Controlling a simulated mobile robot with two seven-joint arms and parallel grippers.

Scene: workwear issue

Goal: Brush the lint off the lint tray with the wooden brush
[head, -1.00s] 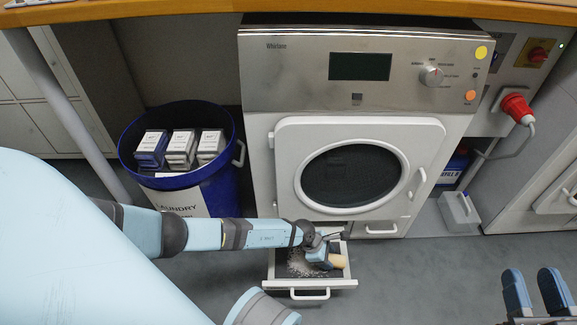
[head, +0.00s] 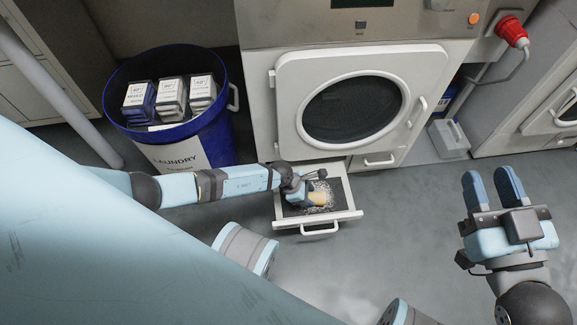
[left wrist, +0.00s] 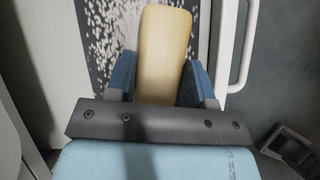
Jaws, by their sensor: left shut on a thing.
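The lint tray (head: 350,191) is a white drawer with a dark floor, pulled out below the dryer door. Pale lint (head: 326,187) is scattered on its floor, mostly behind and around the brush. My left gripper (head: 306,197) is over the tray, shut on the light wooden brush (head: 318,200). In the left wrist view the brush handle (left wrist: 165,50) stands between the two blue fingers, with lint (left wrist: 105,35) to its left. The bristles are hidden. My right gripper (head: 488,177) is empty, fingers apart, over the floor at the right.
The dryer (head: 270,62) stands behind the tray. A blue laundry bin (head: 215,135) with several boxes is to the left. A grey container (head: 449,138) stands right of the dryer. The floor (head: 400,230) between the tray and my right gripper is clear.

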